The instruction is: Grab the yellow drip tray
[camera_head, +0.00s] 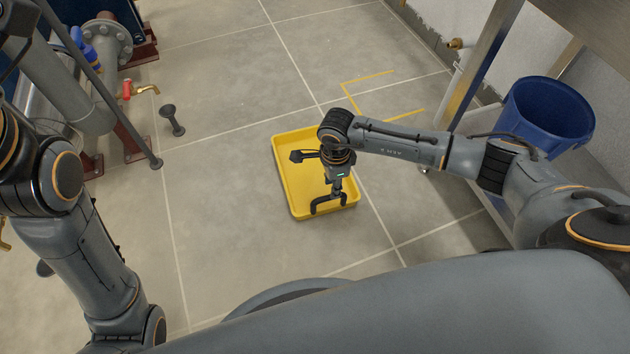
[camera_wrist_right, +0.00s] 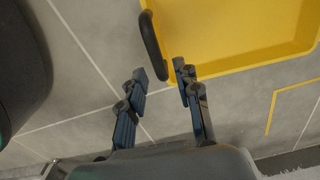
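The yellow drip tray (camera_head: 294,178) lies on the tiled floor near the middle of the head view. Its wall and base also show at the top right of the right wrist view (camera_wrist_right: 230,32). A black handle (camera_wrist_right: 153,48) is on the tray's near edge. My right gripper (camera_head: 336,191) is over that near end, pointing down. In the wrist view its two fingers (camera_wrist_right: 160,72) are apart, with the handle's lower end close to the gap between the tips. I cannot tell whether they touch it. My left gripper is out of view.
A blue bin (camera_head: 545,115) stands at the right beside a metal-legged table (camera_head: 483,62). Pipes with a red-handled tap (camera_head: 128,90) are at the left. A dark floor post (camera_head: 170,118) stands left of the tray. Yellow tape (camera_head: 350,95) marks the floor beyond. The floor left of the tray is mostly clear.

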